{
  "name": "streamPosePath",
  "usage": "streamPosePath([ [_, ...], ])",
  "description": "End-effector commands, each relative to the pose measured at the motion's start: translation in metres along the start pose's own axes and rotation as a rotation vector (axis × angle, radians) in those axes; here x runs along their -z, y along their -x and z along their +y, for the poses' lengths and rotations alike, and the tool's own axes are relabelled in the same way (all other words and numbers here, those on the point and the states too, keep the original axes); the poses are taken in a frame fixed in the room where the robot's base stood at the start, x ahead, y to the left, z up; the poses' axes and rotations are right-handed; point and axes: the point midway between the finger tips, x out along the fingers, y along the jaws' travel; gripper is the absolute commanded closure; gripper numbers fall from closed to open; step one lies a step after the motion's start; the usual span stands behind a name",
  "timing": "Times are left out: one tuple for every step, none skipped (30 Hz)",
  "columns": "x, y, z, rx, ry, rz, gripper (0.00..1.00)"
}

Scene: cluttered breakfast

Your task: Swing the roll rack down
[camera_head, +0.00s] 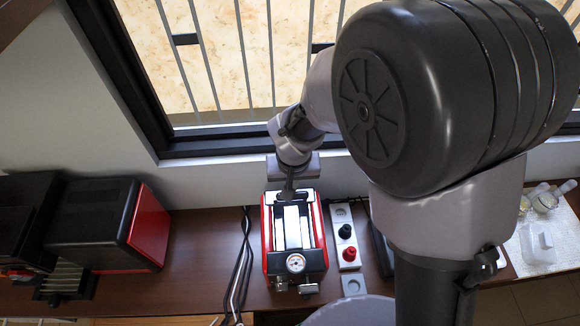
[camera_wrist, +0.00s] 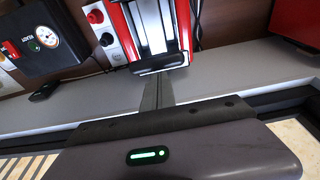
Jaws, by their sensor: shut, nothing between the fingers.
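The red toaster (camera_head: 266,245) stands on the brown counter below the window, with a round dial on its near end. Pale and dark bars of what looks like the roll rack (camera_head: 292,228) lie along its top; whether it is raised or lowered I cannot tell. The toaster (camera_wrist: 118,30) also shows at the top of the wrist view, with a dark bar across its near end there. My gripper (camera_head: 289,190) is at the toaster's window-side end, its fingers shut and empty. In the wrist view my gripper (camera_wrist: 158,92) points at that dark bar; contact is unclear.
A socket strip (camera_head: 346,235) with a black and a red plug lies right of the toaster. Dark cables (camera_head: 240,262) run on its left. A black and red appliance (camera_head: 105,225) stands farther left. A tray with glassware (camera_head: 535,240) is at the right. The wall and window are close behind.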

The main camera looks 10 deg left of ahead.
Motion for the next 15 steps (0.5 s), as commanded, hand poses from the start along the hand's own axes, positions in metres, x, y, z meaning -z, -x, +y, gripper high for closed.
streamPosePath([
  [-0.003, -0.003, 0.000, 0.000, 0.000, 0.001, 1.00],
  [-0.005, -0.003, 0.000, 0.000, 0.000, 0.001, 1.00],
  [-0.007, -0.004, 0.000, 0.000, 0.000, 0.001, 1.00],
  [-0.009, -0.004, 0.000, 0.000, 0.000, 0.000, 1.00],
  [-0.011, -0.005, 0.000, 0.000, 0.000, 0.000, 1.00],
  [-0.013, -0.005, 0.000, 0.000, 0.000, 0.001, 1.00],
  [-0.015, -0.005, 0.000, 0.000, 0.000, 0.001, 1.00],
  [-0.017, -0.006, 0.000, 0.000, 0.000, 0.001, 1.00],
  [-0.019, -0.006, 0.000, 0.000, 0.001, 0.000, 1.00],
  [-0.021, -0.007, 0.000, 0.000, 0.001, 0.000, 1.00],
  [-0.023, -0.007, 0.000, 0.000, 0.001, 0.000, 1.00],
  [-0.025, -0.007, 0.000, 0.000, 0.001, 0.001, 1.00],
  [-0.026, -0.007, 0.000, 0.000, 0.001, 0.001, 1.00],
  [-0.027, -0.007, 0.000, 0.000, 0.001, 0.001, 1.00],
  [-0.028, -0.006, 0.000, 0.000, 0.001, 0.000, 1.00],
])
